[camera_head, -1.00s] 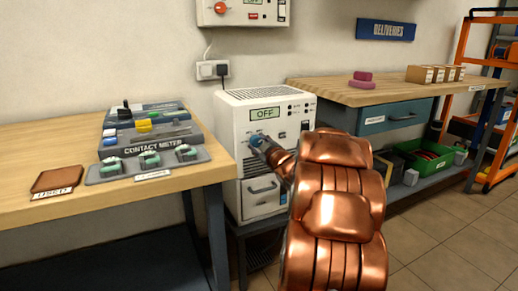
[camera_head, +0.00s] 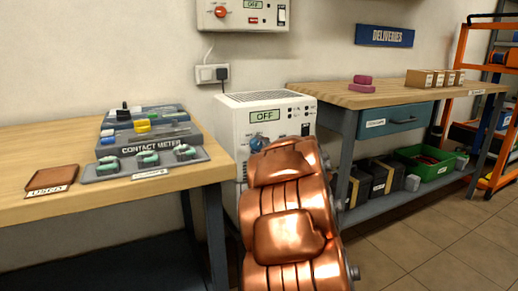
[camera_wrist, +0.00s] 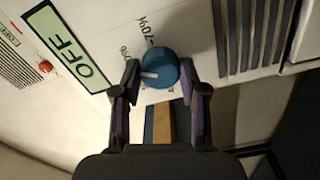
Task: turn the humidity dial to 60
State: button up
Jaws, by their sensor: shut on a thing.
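The humidity dial (camera_wrist: 158,66) is a round blue knob with a white pointer mark on the front of a white machine (camera_head: 270,99). In the wrist view my gripper (camera_wrist: 161,88) has a finger on each side of the dial and is shut on it. The pointer faces left in that view. Printed percent marks, one like 70%, stand around the dial, partly hidden. The machine's display (camera_head: 264,115) reads OFF and shows in the wrist view too (camera_wrist: 66,47).
Another bench (camera_head: 385,93) with boxes stands at right. A wall unit with a red knob (camera_head: 221,13) hangs above. Floor shows at lower right.

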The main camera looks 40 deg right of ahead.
dwell(0.3)
jog(key=o, duration=1.1)
jog(key=shift+o, duration=0.2)
jog(key=v, duration=1.2)
jog(key=shift+w, duration=0.1)
